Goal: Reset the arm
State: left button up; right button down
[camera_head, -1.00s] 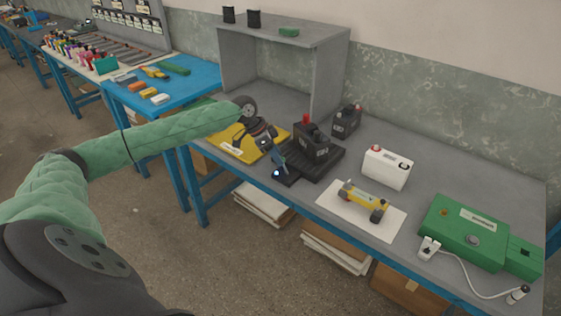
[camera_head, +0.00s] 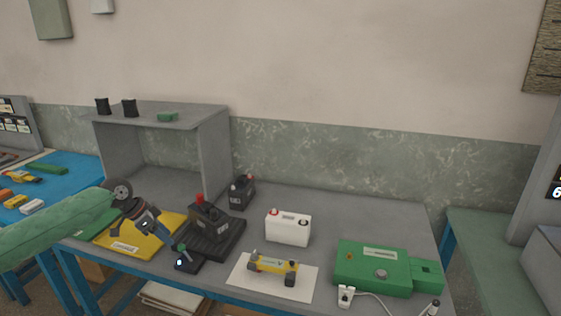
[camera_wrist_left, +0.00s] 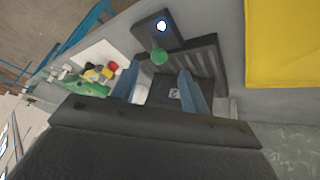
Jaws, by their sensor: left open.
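My left arm comes in from the left in the head view. Its gripper (camera_head: 158,228) is open and empty above the table, over the right part of the yellow mat (camera_head: 110,238). A small black switch box (camera_head: 188,264) with a green-knobbed lever (camera_head: 181,248) and a white light is just right of the fingertips, apart from them. In the left wrist view the two blue fingers (camera_wrist_left: 160,88) are spread, with the green knob (camera_wrist_left: 159,57) showing beyond them. My right gripper is out of view.
A black battery (camera_head: 208,222) sits on a ribbed black tray (camera_head: 228,240). Another dark battery (camera_head: 242,193), a white battery (camera_head: 288,229), a yellow device (camera_head: 272,264) on white paper and a green box (camera_head: 372,268) are to the right. A grey shelf (camera_head: 215,150) stands behind.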

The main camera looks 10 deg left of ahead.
pick_arm(q)
jog(key=s+d+f+n+t+y, duration=0.1)
jog(key=s+d+f+t+y, duration=0.2)
jog(key=d, duration=0.6)
jog(key=s+d+f+n+t+y, duration=0.1)
jog(key=s+d+f+n+y, duration=0.1)
jog(key=s+d+f+y, duration=0.45)
jog(key=s+d+f+n+g+h, duration=0.1)
jog(key=s+d+f, duration=0.4)
jog(key=s, duration=0.5)
jog(key=s+d+f+n+g+h, duration=0.1)
jog(key=s+d+f, duration=0.4)
jog(key=s, duration=0.5)
jog(key=s+d+f+n+g+h, duration=0.2)
jog(key=s+d+f, duration=0.3)
jog(key=s+d, duration=0.3)
jog(key=shift+s+d+f+g+h, duration=0.15)
jog(key=shift+s+d+g+h, duration=0.2)
jog(key=shift+s+g+h, duration=0.45)
